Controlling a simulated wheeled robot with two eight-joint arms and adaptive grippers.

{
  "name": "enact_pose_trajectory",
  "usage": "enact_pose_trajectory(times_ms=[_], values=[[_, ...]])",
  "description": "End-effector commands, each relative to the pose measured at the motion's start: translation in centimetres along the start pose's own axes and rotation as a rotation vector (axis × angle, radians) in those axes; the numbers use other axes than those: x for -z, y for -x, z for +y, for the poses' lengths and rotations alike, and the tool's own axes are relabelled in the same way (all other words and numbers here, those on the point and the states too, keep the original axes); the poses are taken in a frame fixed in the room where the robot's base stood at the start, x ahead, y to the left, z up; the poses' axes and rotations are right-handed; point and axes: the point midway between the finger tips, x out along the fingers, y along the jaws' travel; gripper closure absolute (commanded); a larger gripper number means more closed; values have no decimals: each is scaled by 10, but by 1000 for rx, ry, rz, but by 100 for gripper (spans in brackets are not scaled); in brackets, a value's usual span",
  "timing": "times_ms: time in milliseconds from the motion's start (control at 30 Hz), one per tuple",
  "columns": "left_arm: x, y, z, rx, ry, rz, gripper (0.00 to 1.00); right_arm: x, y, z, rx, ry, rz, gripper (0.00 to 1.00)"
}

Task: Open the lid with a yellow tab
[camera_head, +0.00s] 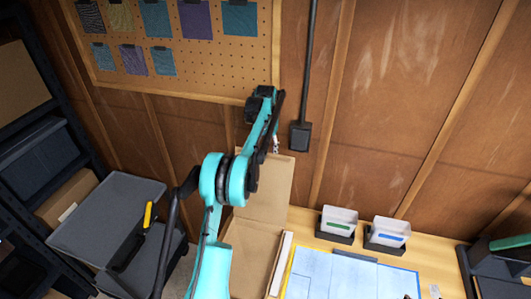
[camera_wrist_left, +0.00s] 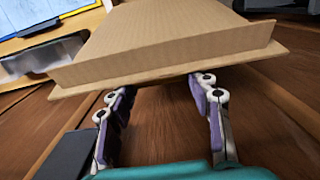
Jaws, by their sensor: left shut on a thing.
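The cardboard box (camera_head: 252,255) stands at the bottom middle of the head view. Its lid (camera_head: 268,185) is raised, standing up against the wooden wall. My left gripper (camera_head: 275,147) is at the lid's top edge and is shut on it. In the left wrist view the two fingers (camera_wrist_left: 163,90) reach the edge of the cardboard lid (camera_wrist_left: 170,50). No yellow tab shows on the lid; the fingers or the lid may hide it. My right gripper is not in view.
A grey cart (camera_head: 105,205) with a yellow-and-black item (camera_head: 148,215) stands at the left. A wooden bench right of the box holds a blue mat (camera_head: 340,275) and two small card holders (camera_head: 338,220). A pegboard (camera_head: 210,65) with fabric swatches hangs above.

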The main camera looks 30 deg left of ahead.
Motion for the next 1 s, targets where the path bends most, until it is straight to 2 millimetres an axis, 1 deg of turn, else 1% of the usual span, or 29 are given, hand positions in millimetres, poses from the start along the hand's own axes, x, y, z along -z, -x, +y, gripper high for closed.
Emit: enact_pose_trajectory(times_ms=[67, 100, 133, 167, 433, 567, 667, 900, 1000], values=[[2, 1, 0, 0, 0, 9, 100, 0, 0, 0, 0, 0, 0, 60], [2, 1, 0, 0, 0, 8, 40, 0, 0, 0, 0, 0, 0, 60], [2, 1, 0, 0, 0, 8, 32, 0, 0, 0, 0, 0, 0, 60], [2, 1, 0, 0, 0, 8, 28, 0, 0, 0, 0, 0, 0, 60], [1, 1, 0, 0, 0, 5, 28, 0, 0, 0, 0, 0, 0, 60], [1, 8, 0, 0, 0, 4, 28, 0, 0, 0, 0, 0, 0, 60], [1, 22, 0, 0, 0, 4, 28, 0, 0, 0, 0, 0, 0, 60], [2, 76, 0, 0, -1, 4, 28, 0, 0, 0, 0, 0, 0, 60], [2, 95, 0, 0, -1, 4, 28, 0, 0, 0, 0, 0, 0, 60]])
